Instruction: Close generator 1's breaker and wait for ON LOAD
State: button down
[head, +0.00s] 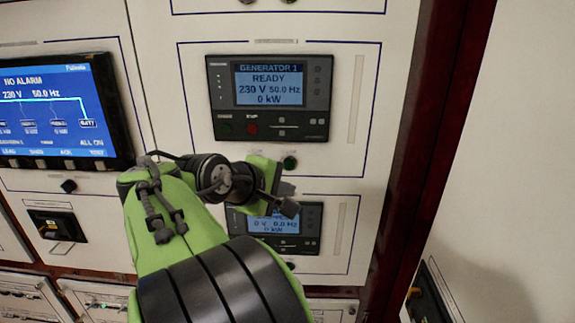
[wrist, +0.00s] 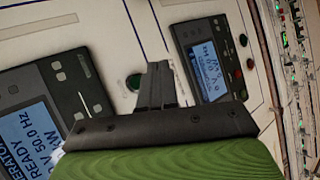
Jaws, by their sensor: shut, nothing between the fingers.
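The generator 1 controller (head: 268,97) is on the upper panel; its screen (head: 270,84) reads GENERATOR 1, READY, 230 V, 50.0 Hz, 0 kW. It also shows, rotated and partly cut off, in the wrist view (wrist: 78,90). A round green button (head: 290,162) sits below the controller; its label is too small to read. My gripper (head: 287,192) is shut and empty, just below this button in the head view. In the wrist view the closed fingertips (wrist: 160,68) are beside the green button (wrist: 134,82); whether they touch the panel I cannot tell.
A second controller (head: 311,230) is lower down, partly hidden by my arm. A blue display (head: 60,110) at left reads NO ALARM. A black switch (head: 57,226) is below it.

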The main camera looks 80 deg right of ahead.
aim_at(286, 169)
jog(key=shift+w+d+p, duration=0.2)
jog(key=shift+w+d, duration=0.05)
jog(key=shift+d, duration=0.9)
jog(key=shift+w+d+p, duration=0.2)
jog(key=shift+w+d, duration=0.05)
jog(key=shift+d, duration=0.9)
jog(key=shift+w+d+p, duration=0.2)
jog(key=shift+w+d, duration=0.05)
jog(key=shift+d, duration=0.9)
jog(key=shift+w+d+p, duration=0.1)
jog(key=shift+d+p, duration=0.2)
jog(key=shift+d, duration=0.15)
jog(key=shift+w+d+p, duration=0.1)
jog(key=shift+d+p, duration=0.2)
jog(key=shift+d, duration=0.05)
jog(key=shift+a, duration=0.1)
jog(key=shift+s+a, duration=0.2)
jog(key=shift+a, duration=0.55)
